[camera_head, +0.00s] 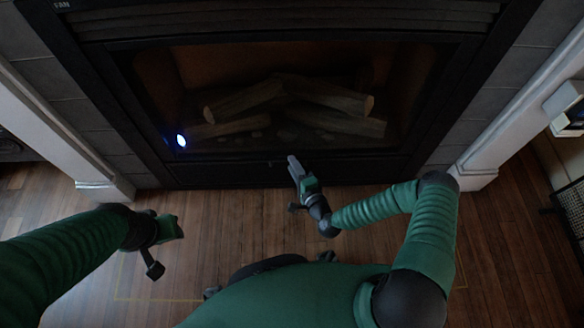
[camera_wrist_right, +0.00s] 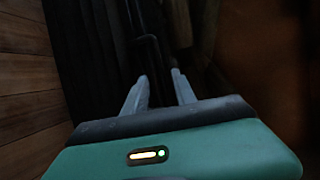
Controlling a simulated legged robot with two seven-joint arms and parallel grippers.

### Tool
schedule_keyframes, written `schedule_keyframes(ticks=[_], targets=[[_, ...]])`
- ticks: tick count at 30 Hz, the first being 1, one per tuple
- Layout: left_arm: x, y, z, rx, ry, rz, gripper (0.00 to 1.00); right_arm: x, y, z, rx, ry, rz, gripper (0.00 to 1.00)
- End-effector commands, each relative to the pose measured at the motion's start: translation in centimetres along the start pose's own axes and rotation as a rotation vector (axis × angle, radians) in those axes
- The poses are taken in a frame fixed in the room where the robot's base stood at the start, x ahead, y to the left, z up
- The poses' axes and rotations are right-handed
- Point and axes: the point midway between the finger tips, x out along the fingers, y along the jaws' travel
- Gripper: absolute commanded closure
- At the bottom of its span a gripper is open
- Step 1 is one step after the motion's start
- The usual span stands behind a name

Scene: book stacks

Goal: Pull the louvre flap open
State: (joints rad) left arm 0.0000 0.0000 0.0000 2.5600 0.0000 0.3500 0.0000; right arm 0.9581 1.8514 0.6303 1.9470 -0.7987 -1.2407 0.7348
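A dark lower panel (camera_head: 225,174), which seems to be the louvre flap, runs below the fireplace glass and looks closed. My right gripper (camera_head: 292,160) reaches up to its front near the middle. In the right wrist view the gripper (camera_wrist_right: 160,88) has its two grey fingers apart, with nothing gripped between them. A thin dark bar with a bend (camera_wrist_right: 150,48), perhaps a handle, lies just ahead of the fingertips; contact cannot be told. My left gripper (camera_head: 168,228) hangs over the floor at the left, away from the fireplace; its fingers are unclear.
The fireplace glass (camera_head: 290,75) shows logs (camera_head: 325,95) behind it and a bright blue-white spot (camera_head: 181,141). Dark louvres (camera_head: 290,18) run above the glass. White trim stands at both sides. The wooden floor (camera_head: 235,215) in front is clear.

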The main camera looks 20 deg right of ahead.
Motion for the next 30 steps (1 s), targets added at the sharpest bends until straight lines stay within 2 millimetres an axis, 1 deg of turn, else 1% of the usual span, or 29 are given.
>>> schedule_keyframes(ticks=[1, 4, 11, 12, 19, 20, 30], targets=[[0.6, 0.0, 0.15, 0.0, 0.0, 0.0, 0.64, 0.68, 0.26, -0.03, -0.001, 0.0, -0.002, 0.67], [0.76, 0.0, 0.18, 0.0, 0.0, 0.0, 0.64, 1.39, 0.06, -0.03, 0.0, 0.0, 0.0, 0.67], [0.67, 0.0, 0.15, 0.0, 0.0, 0.0, 0.64, 1.53, -0.09, -0.01, 0.0, 0.0, 0.0, 0.67], [0.67, 0.0, 0.15, 0.0, 0.0, 0.0, 0.64, 1.52, -0.09, -0.01, 0.0, 0.0, 0.0, 0.69], [0.67, 0.0, 0.15, 0.0, 0.0, 0.0, 0.64, 1.5, -0.06, 0.0, 0.0, 0.0, 0.001, 0.99], [0.67, 0.0, 0.15, 0.0, 0.0, 0.0, 0.64, 1.49, -0.05, 0.0, 0.0, 0.0, 0.001, 1.0], [0.68, 0.0, 0.16, 0.0, 0.0, 0.0, 0.64, 1.48, 0.04, 0.01, 0.0, 0.0, 0.003, 1.0]])
